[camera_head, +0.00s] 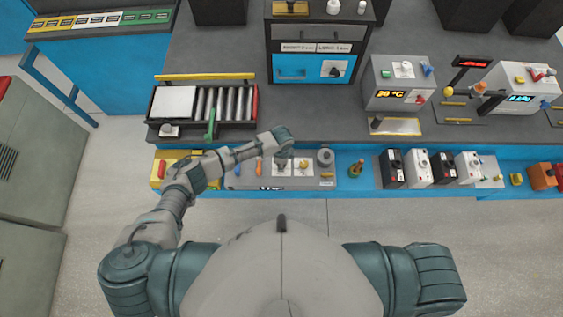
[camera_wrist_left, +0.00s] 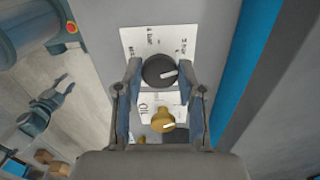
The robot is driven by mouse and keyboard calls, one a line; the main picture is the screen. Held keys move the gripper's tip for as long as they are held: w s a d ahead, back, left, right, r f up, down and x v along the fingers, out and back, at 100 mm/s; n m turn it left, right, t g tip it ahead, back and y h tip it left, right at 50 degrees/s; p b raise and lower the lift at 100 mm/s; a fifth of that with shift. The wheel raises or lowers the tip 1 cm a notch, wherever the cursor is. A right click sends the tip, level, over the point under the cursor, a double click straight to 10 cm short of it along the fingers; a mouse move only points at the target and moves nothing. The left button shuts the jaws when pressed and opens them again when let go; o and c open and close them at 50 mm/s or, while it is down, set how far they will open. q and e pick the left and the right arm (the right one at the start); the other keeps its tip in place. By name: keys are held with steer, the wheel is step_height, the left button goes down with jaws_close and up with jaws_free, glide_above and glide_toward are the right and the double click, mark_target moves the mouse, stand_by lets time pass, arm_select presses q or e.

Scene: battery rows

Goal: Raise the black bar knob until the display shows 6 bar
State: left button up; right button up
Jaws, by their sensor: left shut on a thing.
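The black bar knob (camera_wrist_left: 159,70) is round with a white pointer line, on a white label with bar markings in the left wrist view. My left gripper (camera_wrist_left: 161,68) is shut on it, one finger on each side. A yellow knob (camera_wrist_left: 160,121) sits below it on the same panel, between the fingers but nearer my palm. In the head view my left gripper (camera_head: 283,158) reaches down to the grey panel (camera_head: 240,181) on the bench front and hides the black knob. A small display (camera_head: 271,188) on the panel's front edge is too small to read. My right gripper is out of view.
A grey cylinder (camera_head: 325,157) stands right of the gripper, and an orange handle (camera_head: 259,168) is left of it. A roller tray (camera_head: 208,125) lies behind my left forearm. Several black and white boxes (camera_head: 418,168) line the shelf further right.

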arm_select(q)
steer(key=m, duration=0.6)
steer(key=shift+w+d+r, duration=0.1)
steer(key=shift+m+b, duration=0.35)
steer(key=shift+m, duration=1.45)
steer(key=o, duration=1.1)
steer(key=shift+o, duration=0.2)
